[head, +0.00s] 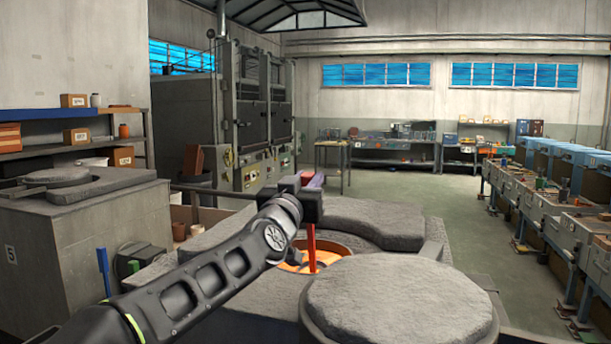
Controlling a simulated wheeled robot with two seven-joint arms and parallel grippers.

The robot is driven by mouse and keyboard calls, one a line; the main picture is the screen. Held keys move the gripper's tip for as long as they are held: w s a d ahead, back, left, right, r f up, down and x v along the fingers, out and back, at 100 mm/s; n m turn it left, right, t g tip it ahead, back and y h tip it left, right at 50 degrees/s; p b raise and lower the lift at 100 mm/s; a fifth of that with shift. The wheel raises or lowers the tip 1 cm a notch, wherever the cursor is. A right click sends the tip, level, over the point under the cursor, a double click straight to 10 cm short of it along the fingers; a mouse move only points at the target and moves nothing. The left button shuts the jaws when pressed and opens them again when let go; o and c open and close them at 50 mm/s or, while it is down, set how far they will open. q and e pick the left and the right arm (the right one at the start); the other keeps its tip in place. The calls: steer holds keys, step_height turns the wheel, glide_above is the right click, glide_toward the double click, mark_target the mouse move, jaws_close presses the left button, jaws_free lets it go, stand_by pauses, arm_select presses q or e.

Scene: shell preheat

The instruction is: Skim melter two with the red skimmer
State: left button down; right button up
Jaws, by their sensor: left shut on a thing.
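My left gripper (312,196) is shut on the red skimmer (311,248), above an open melter (345,242). The skimmer's red shaft hangs upright from the jaws, down into the round opening with glowing orange melt (328,257). Its lower end is hidden by the opening's front edge and the grey lid. I see no number on this melter. My right gripper is not in view.
A round grey lid (398,300) lies close in front of the opening, and a grey slab (375,222) lies behind it. A melter marked 5 (85,250) stands at left, with blue and green handles (103,270) beside it. Open floor (465,245) lies to the right.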

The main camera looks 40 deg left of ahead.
arm_select(q)
steer(key=shift+s+d, duration=0.5)
steer(key=shift+d, duration=0.05)
steer(key=shift+w, duration=0.15)
steer(key=f+p+x, duration=0.1)
steer(key=x, duration=0.5)
steer(key=shift+w, duration=0.15)
steer(key=shift+a, duration=0.15)
stand_by(0.3)
steer(key=a+b, duration=0.2)
steer(key=b, duration=0.1)
steer(key=s+a+b, duration=0.1)
steer(key=a+b, duration=0.1)
steer(key=b, duration=0.1)
steer(key=shift+s+a+f, duration=0.1)
steer(key=shift+s+a, duration=0.05)
steer(key=shift+s, duration=0.1)
stand_by(0.6)
